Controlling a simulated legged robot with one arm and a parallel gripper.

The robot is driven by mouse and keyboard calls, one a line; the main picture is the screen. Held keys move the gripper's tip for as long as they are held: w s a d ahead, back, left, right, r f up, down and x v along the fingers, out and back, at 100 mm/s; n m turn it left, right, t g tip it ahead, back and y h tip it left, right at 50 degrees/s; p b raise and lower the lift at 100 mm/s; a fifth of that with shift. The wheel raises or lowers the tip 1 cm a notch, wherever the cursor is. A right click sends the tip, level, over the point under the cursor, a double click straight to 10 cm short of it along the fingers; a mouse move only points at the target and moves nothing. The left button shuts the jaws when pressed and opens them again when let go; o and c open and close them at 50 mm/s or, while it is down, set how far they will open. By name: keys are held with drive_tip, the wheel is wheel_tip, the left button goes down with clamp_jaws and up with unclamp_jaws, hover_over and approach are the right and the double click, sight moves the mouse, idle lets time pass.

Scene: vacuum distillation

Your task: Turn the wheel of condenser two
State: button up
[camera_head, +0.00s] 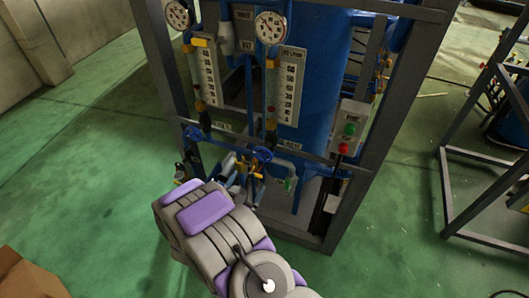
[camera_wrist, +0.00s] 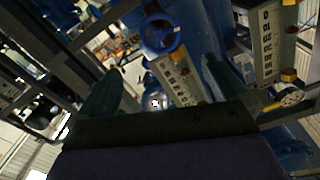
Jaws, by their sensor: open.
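Two small blue handwheels show on the frame in the head view: one at the left (camera_head: 193,133) and one at the right (camera_head: 263,154). I cannot tell which belongs to condenser two. One blue wheel (camera_wrist: 160,35) shows from below in the wrist view, beyond my gripper (camera_wrist: 165,90). The gripper's dark fingers stand apart with nothing held between them. In the head view my arm reaches up to the wheels and the gripper end is partly hidden among pipes. The gripper appears clear of the wheel in the wrist view.
A dark metal frame (camera_head: 343,205) surrounds the blue tank (camera_head: 318,70). Scale panels (camera_head: 289,85), a gauge (camera_head: 270,27) and a button box (camera_head: 348,130) are close by. A cardboard box (camera_head: 28,277) lies lower left. Green floor (camera_head: 90,150) is clear at left.

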sight(262, 155)
drive_tip(key=b+x, duration=0.1)
drive_tip(key=x, duration=1.6)
drive_tip(key=shift+s, duration=0.1)
drive_tip(key=shift+c, duration=0.4)
drive_tip(key=c, duration=0.7)
